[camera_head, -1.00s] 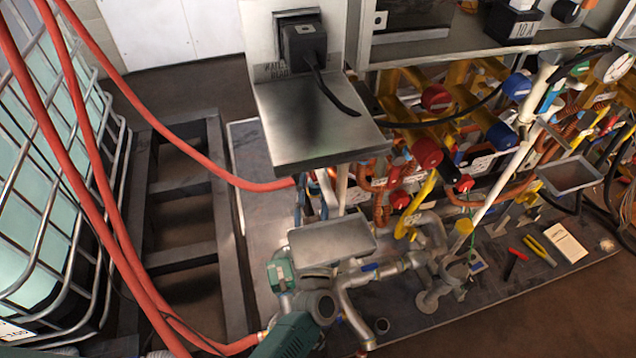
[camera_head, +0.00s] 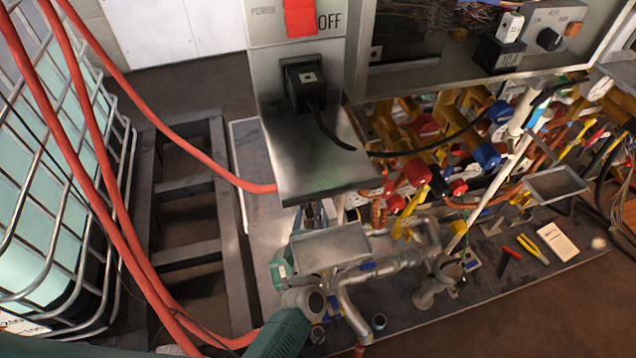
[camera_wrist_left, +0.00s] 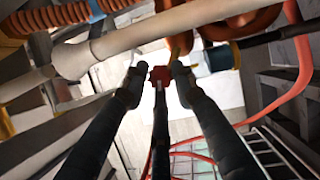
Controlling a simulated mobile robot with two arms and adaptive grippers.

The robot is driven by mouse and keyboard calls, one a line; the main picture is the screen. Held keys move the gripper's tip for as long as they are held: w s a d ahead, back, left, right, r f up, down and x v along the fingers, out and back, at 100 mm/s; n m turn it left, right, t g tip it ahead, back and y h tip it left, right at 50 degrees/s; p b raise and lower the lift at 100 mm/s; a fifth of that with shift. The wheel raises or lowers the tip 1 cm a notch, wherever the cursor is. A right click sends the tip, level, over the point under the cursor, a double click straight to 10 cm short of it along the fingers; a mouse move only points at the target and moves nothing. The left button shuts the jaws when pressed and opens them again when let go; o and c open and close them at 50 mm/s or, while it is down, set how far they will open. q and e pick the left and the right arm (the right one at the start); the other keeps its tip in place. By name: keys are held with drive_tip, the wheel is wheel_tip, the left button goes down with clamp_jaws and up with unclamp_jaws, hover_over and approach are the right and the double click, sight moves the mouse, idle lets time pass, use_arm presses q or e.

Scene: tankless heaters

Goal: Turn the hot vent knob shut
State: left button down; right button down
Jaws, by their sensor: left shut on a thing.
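In the left wrist view, my left gripper (camera_wrist_left: 156,79) points away from the camera. Its two dark fingers stand on either side of a small red knob (camera_wrist_left: 160,75) and are closed on it. I cannot read any label on this knob, so I cannot tell from a marking that it is the hot vent knob. In the head view several red knobs show on the pipework, among them one red knob (camera_head: 417,173) just right of the metal shelf. My left gripper's fingers cannot be made out in the head view. My right gripper is in neither view.
A metal shelf (camera_head: 315,165) with a black plug box (camera_head: 304,82) overhangs the pipes. A metal tray (camera_head: 330,247) sits below it. Red hoses (camera_head: 95,190) run beside a caged tank (camera_head: 50,170) at left. A pale pipe (camera_wrist_left: 170,25) crosses above my fingers.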

use_arm(q)
drive_tip(key=shift+s+f, duration=0.1)
drive_tip(key=shift+f, duration=0.2)
drive_tip(key=c, duration=1.5)
unclamp_jaws()
drive_tip(key=shift+r, duration=0.1)
drive_tip(key=shift+o, duration=0.2)
drive_tip(key=s, duration=0.8)
drive_tip(key=s+f, duration=0.1)
drive_tip(key=s, duration=0.3)
drive_tip(key=shift+a, duration=0.4)
drive_tip(key=shift+w, duration=0.1)
